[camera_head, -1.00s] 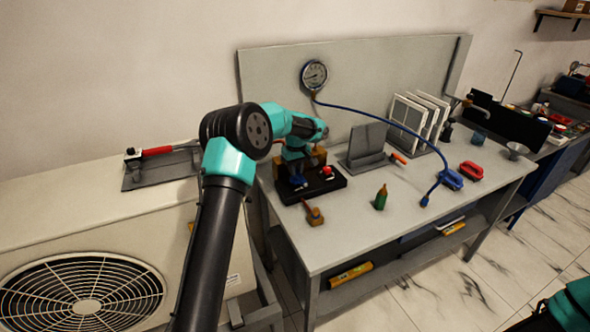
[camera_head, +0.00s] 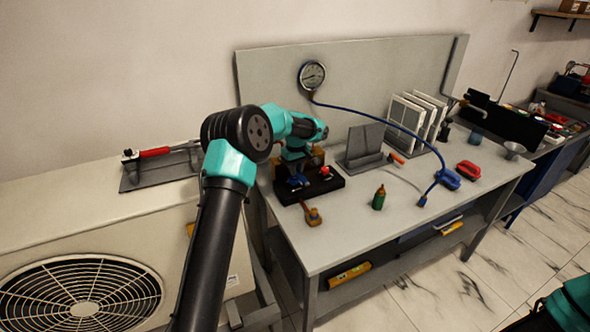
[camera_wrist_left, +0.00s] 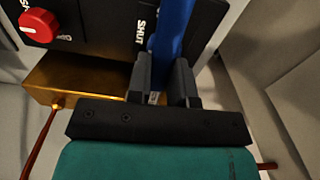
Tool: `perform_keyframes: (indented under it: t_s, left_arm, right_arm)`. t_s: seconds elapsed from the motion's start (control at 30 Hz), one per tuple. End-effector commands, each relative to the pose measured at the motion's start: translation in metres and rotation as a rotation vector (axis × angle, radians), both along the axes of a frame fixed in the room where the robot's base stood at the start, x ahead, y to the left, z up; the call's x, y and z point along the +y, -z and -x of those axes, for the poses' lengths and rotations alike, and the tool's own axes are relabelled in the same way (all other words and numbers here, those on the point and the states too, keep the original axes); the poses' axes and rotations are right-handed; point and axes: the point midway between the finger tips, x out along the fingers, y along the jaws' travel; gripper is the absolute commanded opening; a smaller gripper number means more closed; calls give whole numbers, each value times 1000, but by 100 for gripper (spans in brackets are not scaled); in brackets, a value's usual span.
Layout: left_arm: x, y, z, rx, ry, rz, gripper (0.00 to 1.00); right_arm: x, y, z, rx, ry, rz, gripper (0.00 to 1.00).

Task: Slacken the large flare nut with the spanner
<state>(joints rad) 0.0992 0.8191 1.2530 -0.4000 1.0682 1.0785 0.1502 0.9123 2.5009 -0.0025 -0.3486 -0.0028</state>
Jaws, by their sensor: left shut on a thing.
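My left gripper (camera_wrist_left: 160,85) is shut on a blue bar (camera_wrist_left: 173,25) in the left wrist view. The bar runs up beside a black panel (camera_wrist_left: 105,30) with white lettering that reads SHUT. I cannot tell whether it is a lever or a spanner handle. In the head view my left arm reaches over the bench, and a blue piece (camera_head: 299,180) shows below its end at the black base (camera_head: 322,189). A red-handled tool (camera_head: 155,152), possibly the spanner, lies on a grey tray at the left. I cannot make out the large flare nut. My right gripper is not in view.
On the bench (camera_head: 350,230) are a green bottle (camera_head: 379,198), a grey stand (camera_head: 365,148) and a blue hose (camera_head: 395,124) from the gauge (camera_head: 312,75). The front middle is clear.

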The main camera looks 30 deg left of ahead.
Motion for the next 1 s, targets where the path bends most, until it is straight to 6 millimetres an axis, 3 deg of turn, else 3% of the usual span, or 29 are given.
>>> perform_keyframes:
  t_s: [1.0]
  left_arm:
    - [-5,0,-7,0,-71,0,0]
  right_arm:
    - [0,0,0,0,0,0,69]
